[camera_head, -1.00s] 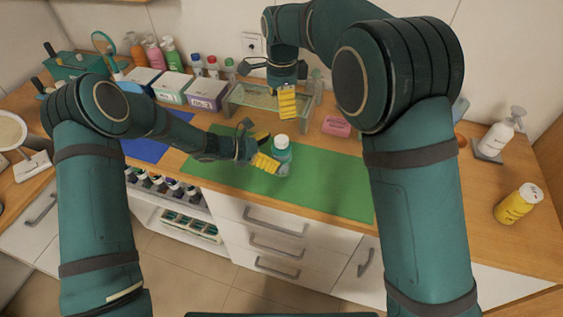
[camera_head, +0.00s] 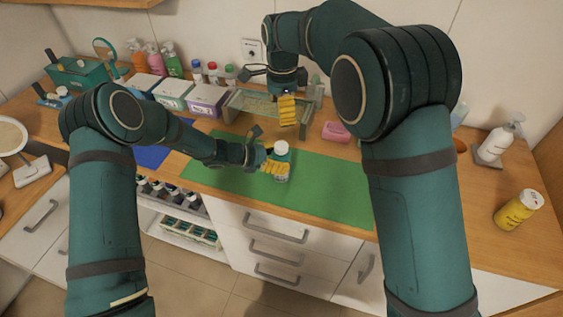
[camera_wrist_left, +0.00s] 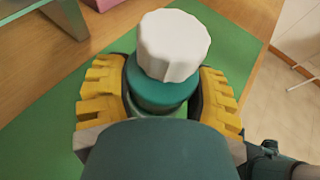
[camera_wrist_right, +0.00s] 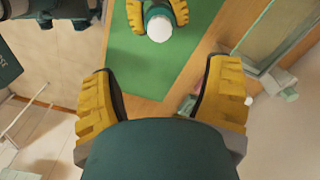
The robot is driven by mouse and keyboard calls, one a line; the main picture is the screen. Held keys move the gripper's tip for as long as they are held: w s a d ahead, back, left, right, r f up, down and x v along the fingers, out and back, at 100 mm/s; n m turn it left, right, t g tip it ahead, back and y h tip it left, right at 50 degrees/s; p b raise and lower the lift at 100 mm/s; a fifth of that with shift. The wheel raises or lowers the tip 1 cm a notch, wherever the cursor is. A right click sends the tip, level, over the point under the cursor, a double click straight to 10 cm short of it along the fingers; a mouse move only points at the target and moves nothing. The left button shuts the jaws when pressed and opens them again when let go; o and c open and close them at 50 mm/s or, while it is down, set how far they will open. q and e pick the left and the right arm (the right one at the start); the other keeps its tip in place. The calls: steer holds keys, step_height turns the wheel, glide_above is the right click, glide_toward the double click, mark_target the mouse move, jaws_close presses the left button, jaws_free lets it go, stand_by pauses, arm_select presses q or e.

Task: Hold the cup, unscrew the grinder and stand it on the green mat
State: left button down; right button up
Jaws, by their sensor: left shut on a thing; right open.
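The cup (camera_head: 281,175) is teal and stands upright over the green mat (camera_head: 330,187). The grinder (camera_head: 281,148) shows as a white ribbed top on it, also in the left wrist view (camera_wrist_left: 173,45) and the right wrist view (camera_wrist_right: 160,28).
A glass-sided tray (camera_head: 240,104) stands behind the mat, close to my right gripper. A pink block (camera_head: 336,131) lies to its right. A blue mat (camera_head: 150,156) and storage boxes (camera_head: 207,99) are at the left. The mat's right part is clear.

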mark_target(281, 145)
step_height(281, 145, down, 14)
steer(key=m, duration=0.4)
steer(key=shift+a+r, duration=0.1)
steer(key=shift+a, duration=0.05)
stand_by(0.4)
jaws_close()
